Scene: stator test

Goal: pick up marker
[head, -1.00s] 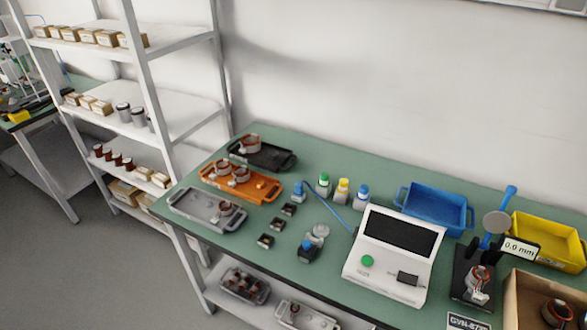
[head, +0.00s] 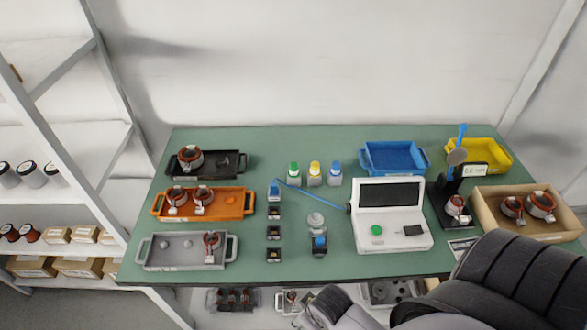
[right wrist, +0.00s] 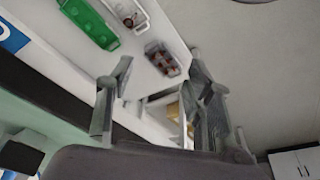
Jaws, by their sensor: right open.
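Small bottle-like items with coloured caps stand upright in a row at the middle back of the green bench in the head view: a green-capped one (head: 294,174), a yellow-capped one (head: 315,174) and a blue-capped one (head: 335,175). I cannot tell whether any of them is the marker. My right arm enters the head view at the lower right, with no fingertips clearly seen. In the right wrist view my right gripper (right wrist: 158,98) is open and empty, with its fingers spread. It is apart from the bench-top items. My left gripper is not in view.
Black, orange (head: 243,216) and grey trays stand at the bench's left. A white tester (head: 395,245), blue bin (head: 366,160), yellow bin (head: 504,157), gauge stand and cardboard box (head: 480,216) fill the right. The right wrist view shows a green tray (right wrist: 85,22) and parts on a shelf.

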